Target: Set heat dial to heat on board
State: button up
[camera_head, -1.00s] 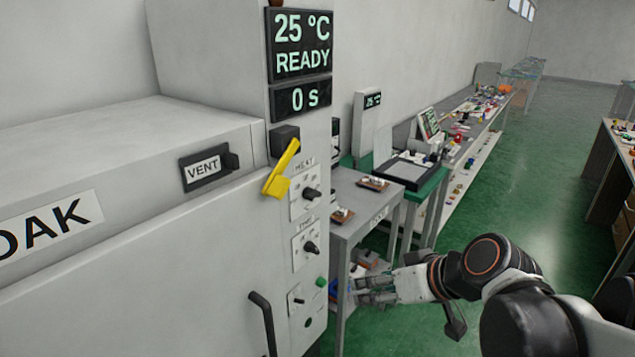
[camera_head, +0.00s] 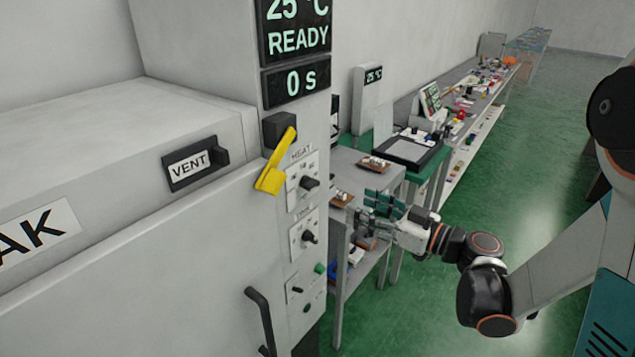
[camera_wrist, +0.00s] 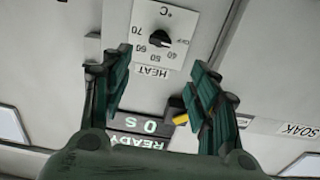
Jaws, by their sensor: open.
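The heat dial is a black knob (camera_head: 309,183) on a white plate marked HEAT, high on the oven's control column. In the wrist view the dial (camera_wrist: 159,38) appears upside down, with OFF and numbers from 40 to 70 around it. I cannot tell surely which mark it points to. My gripper (camera_head: 372,205) is open and empty, to the right of the control column and apart from it. In the wrist view the dial lies ahead, between and beyond the two green-padded fingers of my gripper (camera_wrist: 158,62).
A timer knob (camera_head: 309,237) sits below the heat dial. A yellow lever (camera_head: 275,165) sticks out just left of it. The display (camera_head: 293,83) above shows READY and 0 s. A grey table (camera_head: 352,163) with small parts stands behind my gripper. Green floor (camera_head: 430,315) is open at right.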

aim_at(316, 186)
jog(key=b+x, duration=0.2)
jog(key=x, duration=1.1)
jog(key=shift+w+a, duration=0.25)
jog(key=shift+a, duration=0.05)
jog(key=c, duration=1.1)
